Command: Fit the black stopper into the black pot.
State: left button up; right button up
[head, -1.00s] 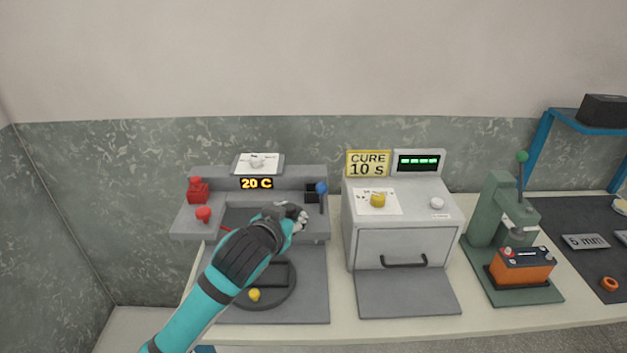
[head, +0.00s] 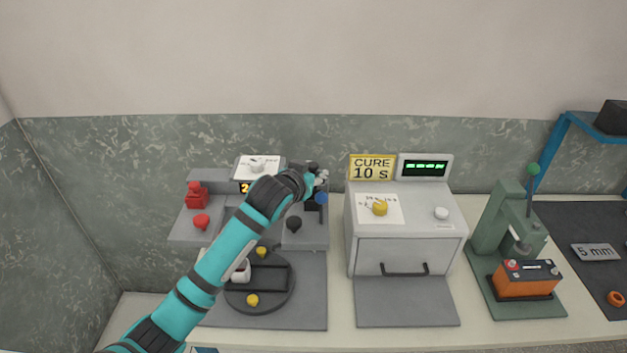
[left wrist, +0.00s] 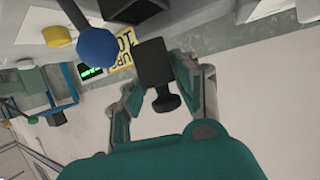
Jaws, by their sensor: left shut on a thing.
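My left gripper (head: 316,181) is shut on the black stopper (head: 311,167), at the right end of the grey station. In the left wrist view the stopper's flared knob (left wrist: 165,101) shows between the fingers. A black block (left wrist: 154,63) adjoins it there; I cannot tell whether this is stopper body or pot. The black pot (head: 312,204) stands below the gripper in the head view, partly hidden by the fingers and blue knob. The stopper looks higher than the pot; contact is hidden. My right gripper is not in view.
The blue lever knob (head: 321,198) is close beside the fingers, and also close in the left wrist view (left wrist: 100,48). A black rounded piece (head: 293,223) sits in front. A red pot (head: 197,193) stands left. The grey curing oven (head: 408,235) is right.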

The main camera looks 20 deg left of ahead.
pick_arm(q)
notch_tip(320, 180, down, 3)
jog(key=shift+r, duration=0.2)
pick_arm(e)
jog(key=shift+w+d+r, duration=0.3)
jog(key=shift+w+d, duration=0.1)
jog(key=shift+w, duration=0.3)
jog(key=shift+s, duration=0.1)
pick_arm(q)
jog(key=o, duration=1)
jog(key=shift+o, duration=0.2)
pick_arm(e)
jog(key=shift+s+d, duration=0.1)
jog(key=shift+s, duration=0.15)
pick_arm(q)
jog(key=b+v, duration=0.1)
jog(key=v, duration=1.1)
jog(key=shift+r+b, duration=0.15)
jog(key=shift+b, duration=0.25)
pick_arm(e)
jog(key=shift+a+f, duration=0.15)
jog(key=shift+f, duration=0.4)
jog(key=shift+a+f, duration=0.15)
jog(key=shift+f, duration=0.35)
